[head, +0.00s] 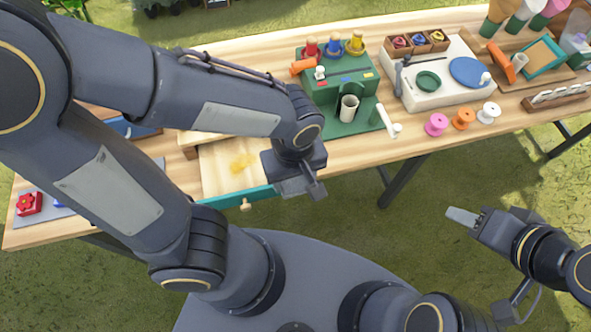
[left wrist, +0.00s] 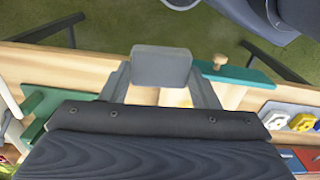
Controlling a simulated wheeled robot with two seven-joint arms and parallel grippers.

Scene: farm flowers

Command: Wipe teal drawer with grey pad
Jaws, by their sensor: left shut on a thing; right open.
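The teal drawer (head: 222,198) is pulled out of the wooden table, with a small wooden knob (head: 245,205) on its front. A yellow smear (head: 243,163) lies on its pale inside floor. My left gripper (head: 303,187) is at the right end of the drawer, by the table's front edge. It is shut on the grey pad (left wrist: 161,66), which sits between the fingers in the left wrist view. There the teal drawer front (left wrist: 236,76) is just right of the pad. I cannot tell whether the pad touches anything below. My right gripper (head: 463,217) is open and empty, over the grass.
A green stand (head: 360,118) with several coloured spools and a cup stands right of the drawer. Further right are a white tray (head: 440,95) and pink, orange and white spools. A red flower block (head: 28,204) lies at the far left.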

